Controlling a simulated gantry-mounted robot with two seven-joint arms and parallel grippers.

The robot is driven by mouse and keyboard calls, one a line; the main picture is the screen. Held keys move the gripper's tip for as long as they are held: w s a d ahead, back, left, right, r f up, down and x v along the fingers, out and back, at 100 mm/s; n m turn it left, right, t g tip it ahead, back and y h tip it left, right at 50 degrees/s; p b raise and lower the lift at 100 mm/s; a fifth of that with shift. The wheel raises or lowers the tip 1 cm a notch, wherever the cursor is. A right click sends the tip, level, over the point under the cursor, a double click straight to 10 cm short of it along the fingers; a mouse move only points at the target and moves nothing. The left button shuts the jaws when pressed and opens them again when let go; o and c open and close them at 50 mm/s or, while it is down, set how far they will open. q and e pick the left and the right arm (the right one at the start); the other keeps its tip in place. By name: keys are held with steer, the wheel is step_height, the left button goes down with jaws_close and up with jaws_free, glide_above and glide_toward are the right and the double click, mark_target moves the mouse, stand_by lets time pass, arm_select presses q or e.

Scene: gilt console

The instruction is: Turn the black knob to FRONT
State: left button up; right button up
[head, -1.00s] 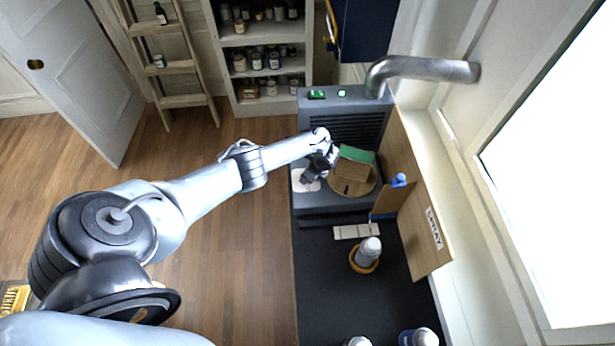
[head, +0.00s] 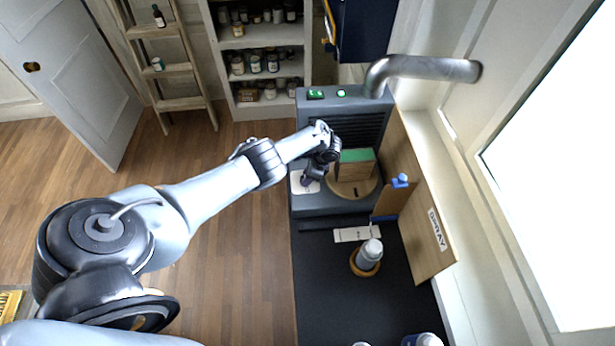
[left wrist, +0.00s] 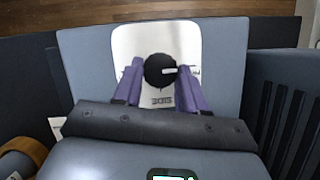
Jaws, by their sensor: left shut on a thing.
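The black knob (left wrist: 159,70) sits on a white plate (left wrist: 157,38) in the left wrist view. A short white pointer on the knob points to the picture's right, toward a label mostly hidden by a finger. Another label sits below the knob, too blurred to read surely. My left gripper (left wrist: 159,82) has its two purple fingers on either side of the knob, shut on it. In the head view my left gripper (head: 309,178) is over the white plate (head: 298,185) on the grey machine, and hides the knob. My right gripper is not in view.
Beside the plate, a wooden block (head: 354,171) with a green top stands on a round wooden turntable (head: 364,190). A wooden board (head: 426,215), a grey-white bottle (head: 369,250) in a ring and a white label strip (head: 352,234) are nearby. A metal pipe (head: 430,68) hangs above.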

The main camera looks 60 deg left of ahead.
arm_select(q)
steer(key=o, duration=1.1)
steer(key=shift+c, duration=0.2)
steer(key=shift+r, duration=0.45)
steer(key=p+v, duration=0.3)
steer(key=v, duration=0.7)
steer(key=shift+p, duration=0.3)
steer(key=shift+d, duration=0.1)
